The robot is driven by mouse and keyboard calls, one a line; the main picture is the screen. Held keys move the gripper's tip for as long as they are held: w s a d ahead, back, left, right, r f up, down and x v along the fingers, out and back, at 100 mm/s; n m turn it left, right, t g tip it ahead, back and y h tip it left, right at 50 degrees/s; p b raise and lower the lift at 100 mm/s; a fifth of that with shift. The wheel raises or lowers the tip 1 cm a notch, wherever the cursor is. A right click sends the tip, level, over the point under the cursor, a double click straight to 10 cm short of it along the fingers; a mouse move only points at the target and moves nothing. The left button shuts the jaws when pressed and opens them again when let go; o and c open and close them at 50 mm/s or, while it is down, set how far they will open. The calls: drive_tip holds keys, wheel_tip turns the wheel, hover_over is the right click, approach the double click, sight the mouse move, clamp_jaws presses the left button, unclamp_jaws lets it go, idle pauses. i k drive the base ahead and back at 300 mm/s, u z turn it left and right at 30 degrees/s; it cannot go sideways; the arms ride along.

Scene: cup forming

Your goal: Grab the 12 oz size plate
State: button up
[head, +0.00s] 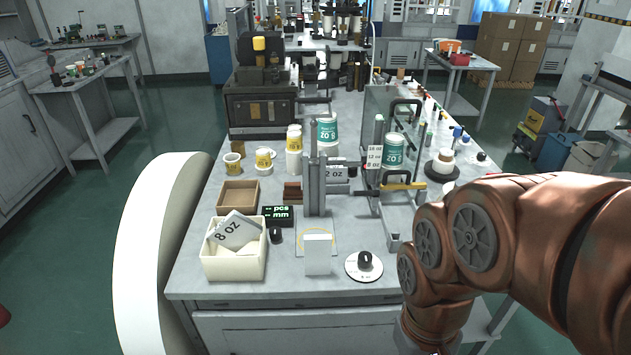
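A grey plate (337,173) marked "2 OZ" is near the middle of the bench, just right of an upright metal stand (314,185). The left end of its marking is hidden behind the stand, so its first digit cannot be read. A small white label plate (374,157) with "OZ" on it stands to its right; its numbers are too small to read surely. A plate (234,230) marked "8 OZ" leans tilted in a cream bin (234,262) at the front left. My copper arm fills the lower right, but my gripper is not in view.
Green-and-white cups (327,131) and yellow-and-white cups (264,157) stand around the stand. A brown tray (237,197), a black display (278,214), a white block (317,254) and a round disc with black knob (364,265) occupy the front. Clear bench lies along the front edge.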

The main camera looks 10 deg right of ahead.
sight(335, 174)
drive_tip(key=u, duration=1.1)
drive_tip(key=i, duration=0.5)
drive_tip(key=u, duration=0.05)
